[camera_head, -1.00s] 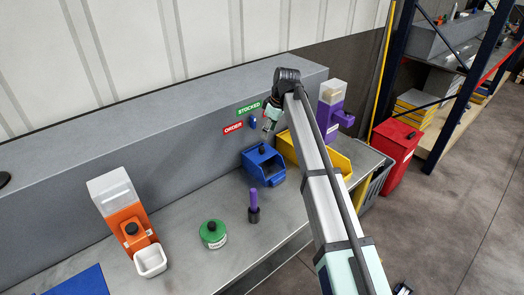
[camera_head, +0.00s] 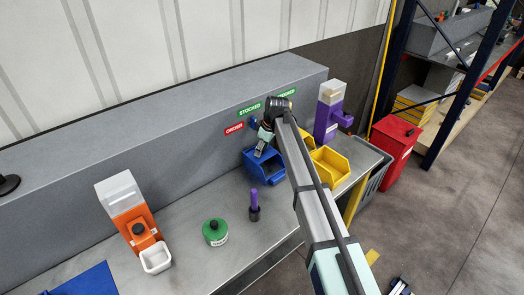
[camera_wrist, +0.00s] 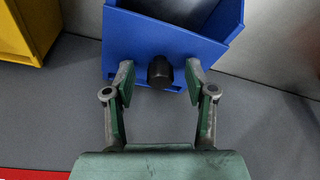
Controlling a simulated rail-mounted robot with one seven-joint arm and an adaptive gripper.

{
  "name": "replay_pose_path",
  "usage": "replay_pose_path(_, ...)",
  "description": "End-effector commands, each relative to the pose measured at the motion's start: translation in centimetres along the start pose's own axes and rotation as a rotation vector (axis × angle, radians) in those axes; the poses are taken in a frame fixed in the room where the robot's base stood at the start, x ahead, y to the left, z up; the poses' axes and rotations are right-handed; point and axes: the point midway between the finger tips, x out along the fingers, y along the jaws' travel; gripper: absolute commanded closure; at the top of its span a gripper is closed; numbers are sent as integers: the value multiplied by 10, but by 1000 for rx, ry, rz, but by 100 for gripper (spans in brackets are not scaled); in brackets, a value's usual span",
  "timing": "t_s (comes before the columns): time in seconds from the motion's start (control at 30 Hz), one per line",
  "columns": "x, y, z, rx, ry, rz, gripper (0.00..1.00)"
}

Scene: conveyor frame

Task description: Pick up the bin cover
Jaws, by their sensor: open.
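A blue bin (camera_head: 265,170) stands on the grey bench against the back wall. In the wrist view its blue top panel (camera_wrist: 135,40) carries a black knob (camera_wrist: 160,73); this appears to be the cover, but I cannot tell where cover and bin part. My gripper (camera_head: 260,152) is over the back of the blue bin. In the wrist view my gripper (camera_wrist: 159,80) is open, with one fingertip on each side of the knob and gaps showing between. The knob is hidden in the head view.
A yellow bin (camera_head: 330,170) stands close on the right, with a purple dispenser (camera_head: 328,112) behind it. A purple-handled tool (camera_head: 254,205), a green round container (camera_head: 215,232) and an orange dispenser (camera_head: 135,222) are to the left. A red bin (camera_head: 396,140) stands beyond the bench.

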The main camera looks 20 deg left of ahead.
Motion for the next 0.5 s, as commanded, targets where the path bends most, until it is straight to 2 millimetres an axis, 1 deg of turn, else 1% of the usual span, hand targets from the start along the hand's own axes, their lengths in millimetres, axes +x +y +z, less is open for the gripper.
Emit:
replay_pose_path(0.2,2,0,0,0,0,0,44)
replay_pose_path(0.27,2,0,0,0,0,0,66)
replay_pose_path(0.3,2,0,0,0,0,0,80)
replay_pose_path(0.37,1,0,0,0,0,0,100)
replay_pose_path(0.5,1,0,0,0,0,0,100)
